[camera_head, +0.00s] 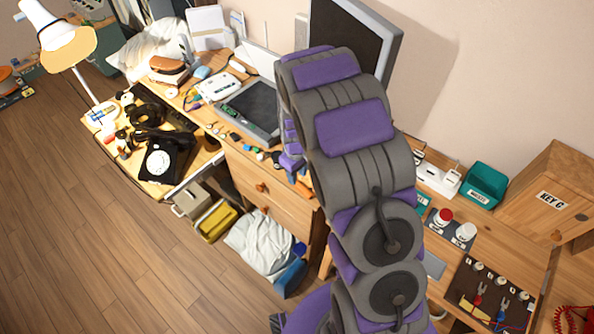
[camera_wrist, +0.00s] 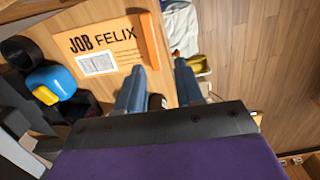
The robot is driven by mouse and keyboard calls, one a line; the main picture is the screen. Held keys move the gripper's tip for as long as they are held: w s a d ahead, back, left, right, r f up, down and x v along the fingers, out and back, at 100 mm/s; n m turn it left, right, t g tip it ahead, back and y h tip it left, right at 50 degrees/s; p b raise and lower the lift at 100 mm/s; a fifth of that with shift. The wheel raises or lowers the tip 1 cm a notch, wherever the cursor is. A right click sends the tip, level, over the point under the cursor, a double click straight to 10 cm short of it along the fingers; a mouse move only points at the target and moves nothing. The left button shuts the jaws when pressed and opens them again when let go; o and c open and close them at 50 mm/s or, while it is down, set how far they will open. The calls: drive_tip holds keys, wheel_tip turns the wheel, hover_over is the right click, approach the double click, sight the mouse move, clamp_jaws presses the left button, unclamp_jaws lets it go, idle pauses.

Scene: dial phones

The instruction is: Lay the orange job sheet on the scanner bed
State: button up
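The orange job sheet (camera_wrist: 112,65) lies flat on the wooden desk in the wrist view, printed "JOB FELIX" with a white label. A brighter orange strip (camera_wrist: 152,40) stands along its right edge. My gripper (camera_wrist: 160,65) is open, its two blue-grey fingers apart; the left finger overlaps the sheet's near edge and the right one is beyond the strip. My arm hides most of the gripper and sheet there.
A blue and yellow object (camera_wrist: 52,82) and a black round item (camera_wrist: 20,52) are beside the sheet. A black dial phone (camera_head: 165,158) and desk lamp (camera_head: 62,45) stand at left. Small parts line the desk front before the scanner. A monitor (camera_head: 345,45) stands behind my arm.

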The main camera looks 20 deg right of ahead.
sight(302, 188)
drive_tip(key=f, duration=0.2)
drive_tip(key=d+f, duration=0.1)
drive_tip(key=d+f+b, duration=0.1)
drive_tip(key=f, duration=0.1)
drive_tip(key=shift+d+f, duration=0.25)
drive_tip(key=shift+f, duration=0.1)
drive_tip(key=shift+s+a+f, duration=0.15)
drive_tip(key=shift+a+f, duration=0.05)
drive_tip(key=shift+f, duration=0.1)
drive_tip(key=shift+a+f, duration=0.6)
drive_tip(key=shift+a, duration=0.1)
drive_tip(key=shift+d, duration=0.55)
drive_tip(key=c, duration=0.4)
drive_tip(key=shift+a, duration=0.1)
drive_tip(key=shift+c, duration=1.3)
clamp_jaws()
drive_tip(key=shift+r, duration=0.15)
